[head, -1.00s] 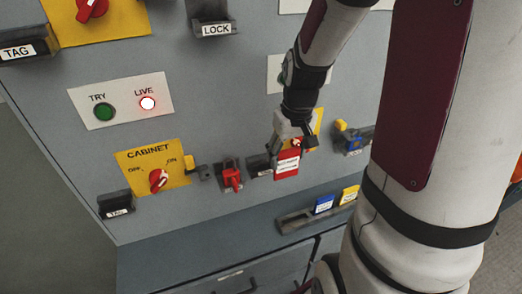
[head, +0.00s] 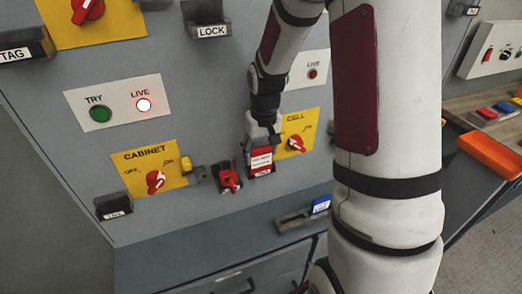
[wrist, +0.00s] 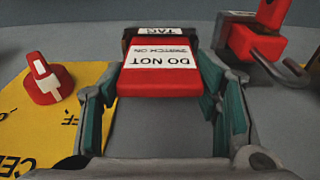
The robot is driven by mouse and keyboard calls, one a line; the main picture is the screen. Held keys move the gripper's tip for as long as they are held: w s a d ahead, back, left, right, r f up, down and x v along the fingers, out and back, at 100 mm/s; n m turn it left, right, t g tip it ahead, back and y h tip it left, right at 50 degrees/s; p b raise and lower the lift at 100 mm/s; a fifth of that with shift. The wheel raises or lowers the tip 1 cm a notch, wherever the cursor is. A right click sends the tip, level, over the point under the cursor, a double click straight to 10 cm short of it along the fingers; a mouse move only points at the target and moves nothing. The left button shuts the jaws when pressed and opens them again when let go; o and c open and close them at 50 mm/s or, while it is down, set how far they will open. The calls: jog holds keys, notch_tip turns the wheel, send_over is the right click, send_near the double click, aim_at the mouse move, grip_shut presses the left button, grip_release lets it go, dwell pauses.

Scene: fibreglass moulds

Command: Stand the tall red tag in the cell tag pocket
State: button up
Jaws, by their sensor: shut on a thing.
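My gripper (head: 262,139) is shut on the tall red tag (head: 261,158), which has a white label. In the wrist view the tag (wrist: 160,78) lies between the two fingers (wrist: 160,105), its label reading DO NOT SWITCH ON upside down. The tag's lower end is at the dark cell tag pocket (head: 260,174), which is left of the yellow CELL panel (head: 311,130). The pocket's TAG label shows just beyond the tag in the wrist view (wrist: 161,31). The tag looks upright and lined up with the pocket. How deep it sits inside is hard to tell.
A red padlock (head: 229,178) on a holder is close left of the pocket. The red cell switch (head: 295,144) is close right. A rack (head: 295,221) below holds a blue tag (head: 320,205). The CABINET panel (head: 150,168) and its empty-looking tag pocket (head: 113,207) are further left.

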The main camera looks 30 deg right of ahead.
jog(key=shift+f, duration=0.15)
jog(key=o, duration=0.9)
jog(key=shift+o, duration=0.2)
notch_tip(320, 180, up, 12)
jog(key=s, duration=0.2)
jog(key=s+a+r+n+t, duration=0.1)
jog(key=s+a+r, duration=0.4)
jog(key=s, duration=0.4)
jog(key=s+a+r+n+t, duration=0.1)
jog(key=s+a+r, duration=0.3)
jog(key=s+a, duration=0.4)
jog(key=shift+s+a+r+t, duration=0.15)
jog(key=shift+s+r+t, duration=0.2)
jog(key=shift+s+t, duration=0.6)
jog(key=shift+s+g, duration=0.25)
